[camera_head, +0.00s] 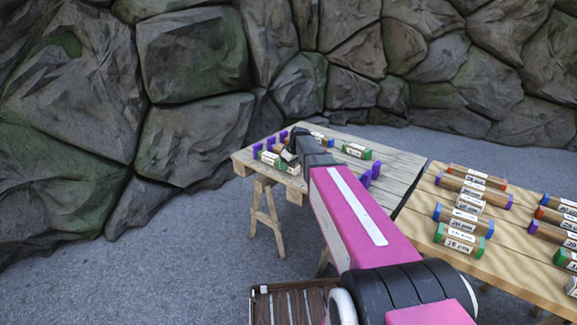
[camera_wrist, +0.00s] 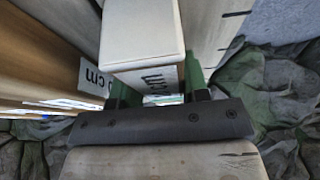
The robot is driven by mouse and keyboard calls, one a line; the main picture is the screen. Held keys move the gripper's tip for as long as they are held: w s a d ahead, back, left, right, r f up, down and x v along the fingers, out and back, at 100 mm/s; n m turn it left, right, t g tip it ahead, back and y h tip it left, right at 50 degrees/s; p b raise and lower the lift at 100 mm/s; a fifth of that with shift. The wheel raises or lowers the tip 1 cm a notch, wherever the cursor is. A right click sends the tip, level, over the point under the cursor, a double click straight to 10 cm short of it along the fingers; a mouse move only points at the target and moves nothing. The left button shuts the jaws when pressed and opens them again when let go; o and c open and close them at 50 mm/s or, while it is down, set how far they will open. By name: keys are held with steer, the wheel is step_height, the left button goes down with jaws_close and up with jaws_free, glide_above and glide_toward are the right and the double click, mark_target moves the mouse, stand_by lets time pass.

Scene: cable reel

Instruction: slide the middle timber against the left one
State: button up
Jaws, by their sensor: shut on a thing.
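My gripper (camera_head: 291,153) reaches down to the left part of the far table (camera_head: 398,182). It is shut on a timber block (camera_wrist: 143,30) with a "cm" label, seen between the jaws in the wrist view. In the head view a green-ended timber (camera_head: 270,159) with a white label lies right at the fingers. A blue-ended timber (camera_head: 322,136) shows partly behind my gripper, and another green-ended timber (camera_head: 357,151) lies to the right. A brown timber (camera_wrist: 45,55) with a "cm" label lies left of the held one in the wrist view. My arm hides part of the table.
A second table (camera_head: 420,205) at the right carries several labelled timbers. A slatted dark crate (camera_head: 262,305) is on the floor. A rock wall (camera_head: 190,60) stands behind.

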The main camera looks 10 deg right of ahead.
mark_target(294, 164)
steer(key=o, duration=1)
steer(key=shift+w+a, duration=0.1)
steer(key=shift+w, duration=0.1)
steer(key=shift+s+r, duration=0.1)
steer(key=shift+s+r, duration=0.1)
steer(key=shift+r, duration=0.15)
steer(key=v, duration=1)
